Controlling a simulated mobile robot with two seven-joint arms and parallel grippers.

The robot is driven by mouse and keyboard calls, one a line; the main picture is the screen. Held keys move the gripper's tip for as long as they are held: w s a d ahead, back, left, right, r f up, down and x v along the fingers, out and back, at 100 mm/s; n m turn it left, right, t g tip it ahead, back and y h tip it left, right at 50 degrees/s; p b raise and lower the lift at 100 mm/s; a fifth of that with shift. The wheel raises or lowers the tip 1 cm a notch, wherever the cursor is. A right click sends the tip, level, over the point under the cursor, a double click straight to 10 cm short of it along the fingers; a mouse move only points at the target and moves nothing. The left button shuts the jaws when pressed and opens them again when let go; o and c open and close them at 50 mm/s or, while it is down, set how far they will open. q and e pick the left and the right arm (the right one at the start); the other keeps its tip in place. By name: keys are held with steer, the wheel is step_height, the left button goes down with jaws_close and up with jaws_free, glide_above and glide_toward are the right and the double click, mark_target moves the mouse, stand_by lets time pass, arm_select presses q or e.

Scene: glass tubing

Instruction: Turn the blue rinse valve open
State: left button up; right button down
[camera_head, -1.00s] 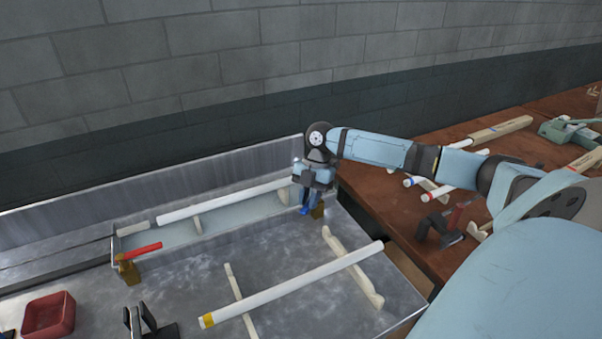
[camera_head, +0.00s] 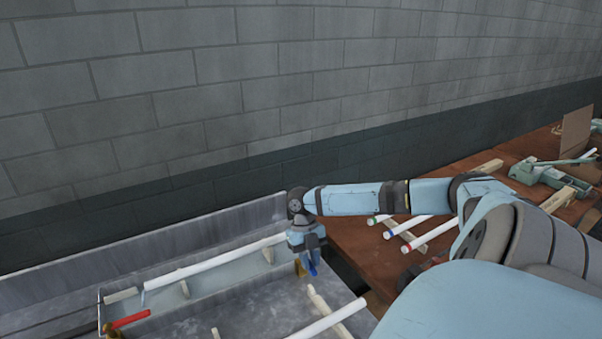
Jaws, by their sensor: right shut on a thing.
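The blue rinse valve handle (camera_head: 312,268) shows at the right end of the metal trough. Its brass body (camera_head: 299,267) is just left of the handle. My right gripper (camera_head: 311,257) points down and is shut on the blue handle, hiding its upper part. A red valve handle (camera_head: 131,319) stands at the trough's left end. My left gripper is out of view.
A long white tube (camera_head: 215,261) lies along the trough. Another white tube (camera_head: 332,318) rests on a wooden support (camera_head: 322,303). Several tubes and a green tool (camera_head: 545,176) lie on the brown bench (camera_head: 350,240) at right.

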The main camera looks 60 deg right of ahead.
steer(key=shift+s+d+n, duration=0.1)
steer(key=shift+d+n, duration=0.1)
steer(key=shift+n, duration=0.2)
steer(key=c, duration=1)
jaws_free()
steer(key=shift+c, duration=0.2)
steer(key=shift+r, duration=0.15)
steer(key=b+v, duration=0.1)
steer(key=v, duration=1.2)
steer(key=shift+w+a+r, duration=0.2)
steer(key=shift+r, duration=0.1)
steer(key=shift+s+f, duration=0.1)
